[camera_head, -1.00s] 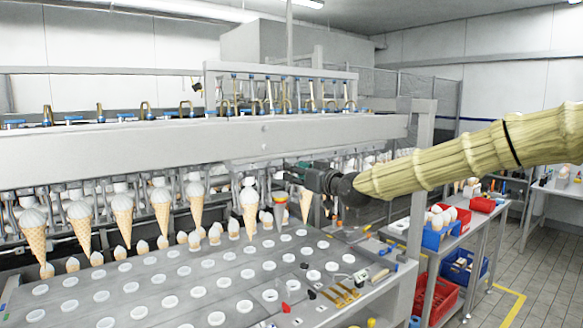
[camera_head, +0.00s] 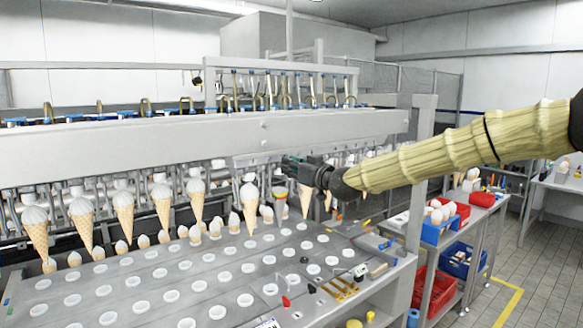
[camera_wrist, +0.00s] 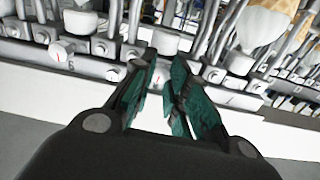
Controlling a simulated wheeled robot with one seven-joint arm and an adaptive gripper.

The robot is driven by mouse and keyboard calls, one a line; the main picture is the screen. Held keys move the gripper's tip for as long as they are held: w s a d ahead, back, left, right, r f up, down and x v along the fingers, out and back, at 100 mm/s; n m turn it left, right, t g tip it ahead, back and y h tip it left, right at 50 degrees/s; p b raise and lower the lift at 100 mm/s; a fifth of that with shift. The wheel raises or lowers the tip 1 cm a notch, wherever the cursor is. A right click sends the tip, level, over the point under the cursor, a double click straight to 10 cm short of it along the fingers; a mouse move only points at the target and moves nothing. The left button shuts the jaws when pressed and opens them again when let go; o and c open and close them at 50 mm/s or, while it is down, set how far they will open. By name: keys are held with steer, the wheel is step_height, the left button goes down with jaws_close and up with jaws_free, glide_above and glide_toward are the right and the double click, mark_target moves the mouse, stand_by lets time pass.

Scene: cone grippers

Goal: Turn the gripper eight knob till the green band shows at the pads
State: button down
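Another white dial (camera_wrist: 62,49) with a red pointer and what looks like a 6 is to the left. I cannot make out a green band or the eight label.
A long metal beam (camera_head: 215,137) runs above the cone row. Below is a grey plate with several white-rimmed holes (camera_head: 220,275). Brass parts (camera_head: 340,290) lie at its right. A cart with a blue bin (camera_head: 458,262) and red bin (camera_head: 435,290) stands at right.

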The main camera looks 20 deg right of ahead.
steer(key=shift+f+n+b, duration=0.1)
steer(key=shift+n+b, duration=0.2)
steer(key=shift+b, duration=0.3)
steer(key=n+b, duration=0.1)
steer(key=b, duration=0.2)
steer(key=shift+r+n, duration=0.2)
steer(key=shift+n, duration=0.2)
steer(key=c, duration=1.3)
jaws_free()
steer(key=shift+c, duration=0.2)
steer(key=shift+s, duration=0.1)
steer(key=v, duration=1.1)
steer(key=shift+s+d, duration=0.2)
steer(key=shift+s, duration=0.15)
